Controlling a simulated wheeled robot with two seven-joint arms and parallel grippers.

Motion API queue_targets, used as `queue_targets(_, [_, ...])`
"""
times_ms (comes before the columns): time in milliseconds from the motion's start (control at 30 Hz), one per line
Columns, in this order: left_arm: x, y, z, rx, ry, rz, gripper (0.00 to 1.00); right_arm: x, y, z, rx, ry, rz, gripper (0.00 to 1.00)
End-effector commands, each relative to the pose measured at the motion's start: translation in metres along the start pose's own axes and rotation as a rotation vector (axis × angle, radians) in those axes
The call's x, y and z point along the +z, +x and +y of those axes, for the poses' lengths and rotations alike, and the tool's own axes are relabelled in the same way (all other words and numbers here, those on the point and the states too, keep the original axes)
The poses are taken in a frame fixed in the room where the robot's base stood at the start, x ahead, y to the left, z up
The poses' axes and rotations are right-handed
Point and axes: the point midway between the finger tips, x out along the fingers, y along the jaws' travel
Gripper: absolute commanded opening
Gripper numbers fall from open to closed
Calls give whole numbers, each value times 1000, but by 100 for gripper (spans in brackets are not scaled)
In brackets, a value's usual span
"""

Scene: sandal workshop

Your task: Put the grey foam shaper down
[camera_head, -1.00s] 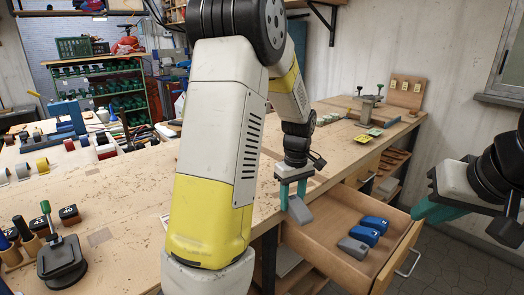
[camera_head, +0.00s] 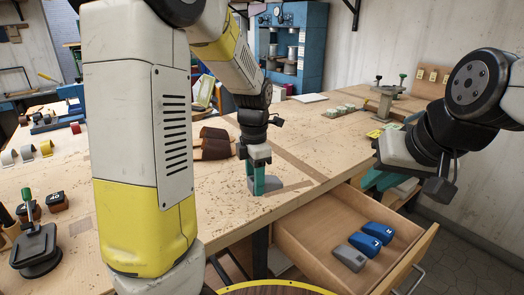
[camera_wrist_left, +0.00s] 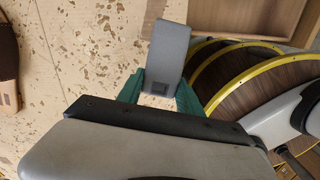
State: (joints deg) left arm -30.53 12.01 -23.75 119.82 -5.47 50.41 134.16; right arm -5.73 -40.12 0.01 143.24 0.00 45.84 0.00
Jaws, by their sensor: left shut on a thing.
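My left gripper (camera_head: 262,190) is shut on the grey foam shaper (camera_head: 288,187), low over the workbench top (camera_head: 225,205) near its front edge. The left wrist view shows the shaper (camera_wrist_left: 168,45) sticking out from between the teal fingers (camera_wrist_left: 158,98). I cannot tell whether it touches the wood. Another grey shaper (camera_head: 350,258) lies in the open drawer (camera_head: 305,235) beside two blue shapers (camera_head: 372,236). My right gripper (camera_head: 378,182) is at the right, partly hidden behind its own wrist; its opening is unclear.
Brown sandal parts (camera_head: 213,145) lie on the bench behind my left gripper. A black stand with a green handle (camera_head: 35,245) is at the left. A metal press-like tool (camera_head: 385,98) stands at the far right. The bench around the shaper is mostly clear.

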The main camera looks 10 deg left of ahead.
Motion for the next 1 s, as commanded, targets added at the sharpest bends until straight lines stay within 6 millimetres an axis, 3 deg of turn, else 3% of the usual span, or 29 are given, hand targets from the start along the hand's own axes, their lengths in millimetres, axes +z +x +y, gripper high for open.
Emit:
queue_targets(300, [43, 10, 75, 1, -2, 3, 6, 0, 0, 0, 0, 0, 0, 20])
queue_targets(500, [63, 12, 107, 1, 1, 1, 6, 0, 0, 0, 0, 0, 0, 20])
queue_targets(767, [73, 15, 123, 0, 3, 1, 6, 0, 0, 0, 0, 0, 0, 20])
queue_targets(1000, [72, 48, 122, -1, 3, 2, 6, 0, 0, 0, 0, 0, 0, 20])
